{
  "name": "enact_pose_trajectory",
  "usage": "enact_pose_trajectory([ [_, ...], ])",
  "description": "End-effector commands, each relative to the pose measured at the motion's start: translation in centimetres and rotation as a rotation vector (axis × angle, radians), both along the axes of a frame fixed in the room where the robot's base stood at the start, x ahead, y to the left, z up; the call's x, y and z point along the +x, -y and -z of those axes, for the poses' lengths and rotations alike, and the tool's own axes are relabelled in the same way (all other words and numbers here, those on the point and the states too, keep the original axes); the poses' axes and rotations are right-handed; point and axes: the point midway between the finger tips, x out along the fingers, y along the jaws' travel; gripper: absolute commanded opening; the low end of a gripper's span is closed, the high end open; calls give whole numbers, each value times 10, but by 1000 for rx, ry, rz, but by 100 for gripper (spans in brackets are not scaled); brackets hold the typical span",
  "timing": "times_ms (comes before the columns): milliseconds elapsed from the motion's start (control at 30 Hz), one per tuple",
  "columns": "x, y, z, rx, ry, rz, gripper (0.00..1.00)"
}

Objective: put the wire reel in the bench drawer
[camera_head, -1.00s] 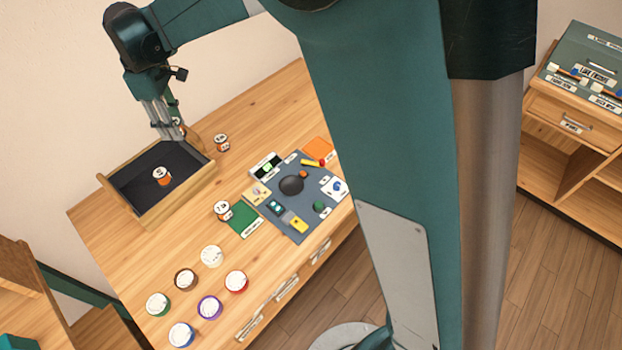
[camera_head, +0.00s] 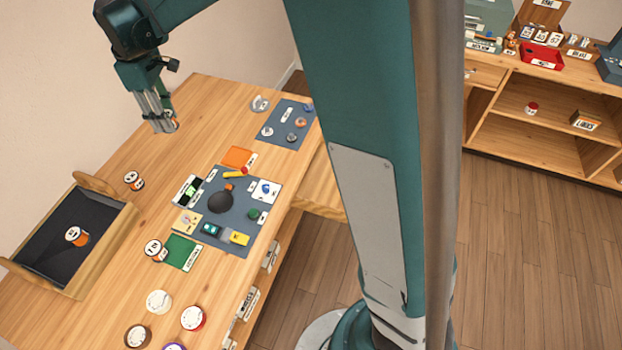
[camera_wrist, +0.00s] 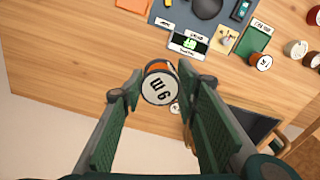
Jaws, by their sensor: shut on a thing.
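My gripper (camera_head: 165,128) is shut on a white-faced wire reel with an orange side (camera_wrist: 158,86), whose marking looks like "6 m" or "9 m". The reel is between the fingertips in the wrist view and only a sliver of it shows in the head view. The gripper is above the far part of the wooden bench (camera_head: 205,110), to the right of the black-lined wooden tray. The bench's front has labelled drawer fronts (camera_head: 248,303) at the lower middle of the head view; they appear shut.
The black-lined tray (camera_head: 48,262) holds one orange reel (camera_head: 77,237). Two similar reels stand on the bench (camera_head: 133,180) (camera_head: 155,251). A grey mat (camera_head: 240,200) carries small parts. Coloured spools (camera_head: 159,301) sit at the near end. Shelves (camera_head: 535,150) stand right.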

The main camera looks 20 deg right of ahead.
Motion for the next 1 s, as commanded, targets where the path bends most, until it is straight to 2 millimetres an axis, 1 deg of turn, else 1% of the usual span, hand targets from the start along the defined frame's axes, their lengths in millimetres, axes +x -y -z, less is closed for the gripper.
enact_pose_trajectory([
  [33,3,16,0,0,0,20,17],
  [233,11,70,0,0,0,94,17],
  [467,15,133,0,0,0,177,17],
  [500,15,144,1,0,0,192,17],
  [667,14,186,1,0,0,250,17],
  [700,14,197,1,0,0,265,17],
  [1000,5,276,2,0,0,375,17],
])
